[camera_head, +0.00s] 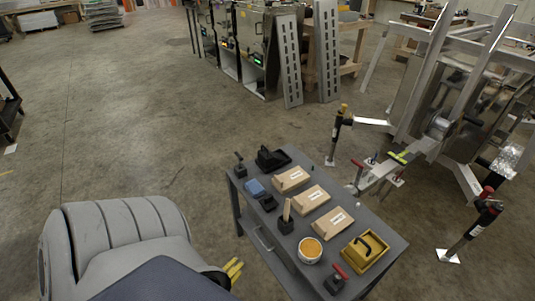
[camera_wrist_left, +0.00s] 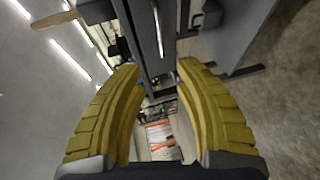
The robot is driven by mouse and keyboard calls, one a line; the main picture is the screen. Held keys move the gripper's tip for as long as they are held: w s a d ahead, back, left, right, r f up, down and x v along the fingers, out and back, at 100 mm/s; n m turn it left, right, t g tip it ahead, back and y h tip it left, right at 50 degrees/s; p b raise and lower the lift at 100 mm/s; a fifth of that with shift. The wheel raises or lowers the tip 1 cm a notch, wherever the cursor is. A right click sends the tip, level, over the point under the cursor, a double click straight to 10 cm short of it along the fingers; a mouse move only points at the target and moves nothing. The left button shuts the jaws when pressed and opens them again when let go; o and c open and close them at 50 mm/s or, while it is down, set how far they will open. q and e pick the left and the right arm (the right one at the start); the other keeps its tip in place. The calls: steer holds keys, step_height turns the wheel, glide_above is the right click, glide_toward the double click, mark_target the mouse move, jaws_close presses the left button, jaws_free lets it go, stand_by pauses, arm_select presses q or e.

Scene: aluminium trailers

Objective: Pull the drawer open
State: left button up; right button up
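The drawer (camera_head: 268,252) is in the side of a dark grey work table (camera_head: 388,225), below its top, with a thin bar handle (camera_head: 262,239). I see no clear gap at the drawer front. My left gripper (camera_head: 236,268), with yellow fingers, is just left of the table's drawer side, apart from the handle. In the left wrist view the yellow fingers (camera_wrist_left: 158,80) are spread wide with nothing between them touching. A thin metal bar (camera_wrist_left: 158,30), apparently the handle, lies ahead between the fingertips. My right gripper is not in view.
On the table top are several cardboard boxes (camera_head: 311,198), a round tub (camera_head: 310,250), a yellow case (camera_head: 364,250) and small tools. A metal trailer frame (camera_head: 430,140) stands to the right. The floor (camera_head: 120,130) left of the table is clear.

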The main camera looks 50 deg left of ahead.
mark_target(260, 240)
arm_select(q)
steer(key=x, duration=1.6)
steer(key=shift+w+f, duration=0.1)
steer(key=shift+w, duration=0.1)
jaws_close()
